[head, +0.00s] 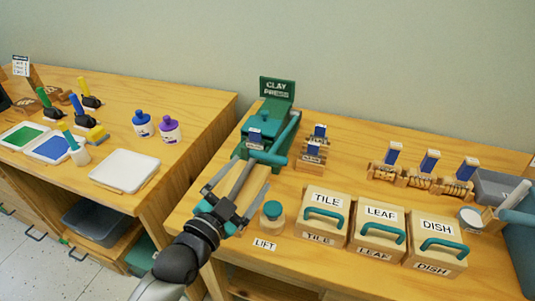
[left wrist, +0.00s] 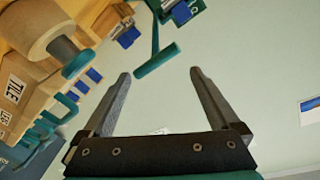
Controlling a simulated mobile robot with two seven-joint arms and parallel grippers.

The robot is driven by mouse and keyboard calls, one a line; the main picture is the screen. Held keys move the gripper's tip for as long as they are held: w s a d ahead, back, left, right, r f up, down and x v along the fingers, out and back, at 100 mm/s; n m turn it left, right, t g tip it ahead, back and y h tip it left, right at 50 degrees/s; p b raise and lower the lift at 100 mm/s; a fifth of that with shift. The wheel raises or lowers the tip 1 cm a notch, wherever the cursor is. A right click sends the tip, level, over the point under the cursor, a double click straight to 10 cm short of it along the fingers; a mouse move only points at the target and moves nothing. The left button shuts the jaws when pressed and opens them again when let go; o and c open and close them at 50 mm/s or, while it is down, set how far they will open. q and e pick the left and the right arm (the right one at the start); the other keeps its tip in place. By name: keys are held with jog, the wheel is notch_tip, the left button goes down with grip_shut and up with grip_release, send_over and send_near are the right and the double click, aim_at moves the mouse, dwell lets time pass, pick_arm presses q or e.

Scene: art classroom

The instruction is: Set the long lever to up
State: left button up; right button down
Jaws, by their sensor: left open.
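The green clay press (head: 263,118) stands at the back left of the right-hand table, with a "CLAY PRESS" sign on top. Its long teal lever (head: 287,134) slants down toward the front and ends in a crossbar handle. In the left wrist view the crossbar (left wrist: 157,60) shows ahead of the fingers, roughly between the fingertips, with nothing gripped. My left gripper (head: 250,172) is open, in front of the press and close to the handle; I cannot tell whether they touch. My right gripper is not in view.
A round wooden piece with a teal knob (head: 272,210) stands by the LIFT label (head: 265,245). TILE (head: 319,218), LEAF (head: 377,232) and DISH (head: 435,244) boxes line the front. Wooden stamps (head: 311,153) stand right of the press. A left table (head: 200,115) holds paints.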

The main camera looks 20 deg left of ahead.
aim_at(262, 159)
pick_arm(q)
jog(key=w, duration=0.2)
jog(key=w+d+b, duration=0.1)
jog(key=w, duration=0.4)
jog(key=shift+w+d, duration=0.15)
jog(key=shift+w, duration=0.05)
jog(key=shift+w+d+b, duration=0.15)
jog(key=shift+w+b, duration=0.2)
jog(key=shift+w, duration=0.6)
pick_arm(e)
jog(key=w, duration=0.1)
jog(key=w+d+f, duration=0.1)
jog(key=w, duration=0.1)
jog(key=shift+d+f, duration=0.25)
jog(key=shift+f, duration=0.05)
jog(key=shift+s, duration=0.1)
pick_arm(q)
jog(key=c, duration=0.9)
grip_shut()
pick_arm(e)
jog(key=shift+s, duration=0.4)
pick_arm(q)
jog(key=shift+r, duration=0.1)
